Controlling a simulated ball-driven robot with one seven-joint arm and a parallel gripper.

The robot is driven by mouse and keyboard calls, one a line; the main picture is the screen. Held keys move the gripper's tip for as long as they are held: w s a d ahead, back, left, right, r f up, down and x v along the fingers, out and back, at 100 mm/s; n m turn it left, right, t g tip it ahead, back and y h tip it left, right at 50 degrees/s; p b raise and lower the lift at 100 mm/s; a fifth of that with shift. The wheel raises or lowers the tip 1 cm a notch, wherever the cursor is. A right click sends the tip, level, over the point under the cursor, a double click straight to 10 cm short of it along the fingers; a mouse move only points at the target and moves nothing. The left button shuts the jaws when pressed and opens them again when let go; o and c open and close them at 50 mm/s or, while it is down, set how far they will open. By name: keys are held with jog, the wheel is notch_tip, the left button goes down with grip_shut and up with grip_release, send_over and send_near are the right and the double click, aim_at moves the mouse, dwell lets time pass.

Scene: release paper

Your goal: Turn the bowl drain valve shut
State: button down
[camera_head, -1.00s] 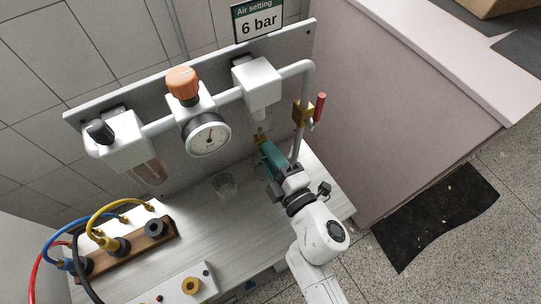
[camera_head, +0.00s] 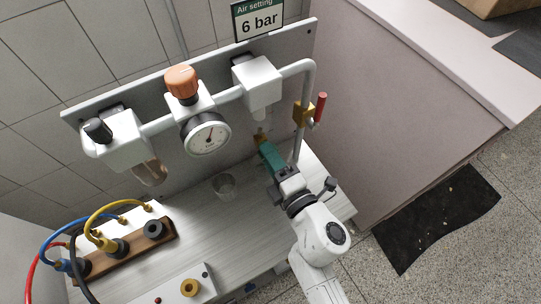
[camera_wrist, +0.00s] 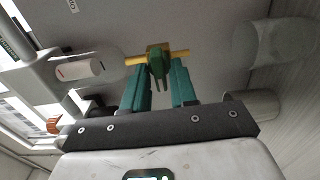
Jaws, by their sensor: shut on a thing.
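The drain valve is a small brass body (camera_wrist: 158,50) with a yellow rod through it and a green lever (camera_wrist: 160,68) in the wrist view. In the head view its brass part (camera_head: 260,138) shows just beyond my fingertips, below the white filter housing (camera_head: 257,82). The bowl (camera_wrist: 88,70) is a clear capsule left of the valve in the wrist view. My gripper (camera_head: 264,148) has teal fingers, also seen in the wrist view (camera_wrist: 160,76), one on each side of the lever. It is shut on the lever. The fingertips partly hide the valve in the head view.
A grey pipe with a brass red-handled valve (camera_head: 304,114) stands close right of my gripper. A clear cup (camera_head: 223,186) stands on the worktop (camera_head: 235,235) to the left. A gauge (camera_head: 206,134), orange knob (camera_head: 182,82) and hose block (camera_head: 130,246) are further left.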

jog(key=shift+f, duration=0.1)
jog(key=c, duration=1.2)
grip_release()
jog(key=shift+o, duration=0.2)
jog(key=b+v, duration=0.1)
jog(key=v, duration=0.9)
jog(key=shift+s+d, duration=0.25)
jog(key=shift+s, duration=0.1)
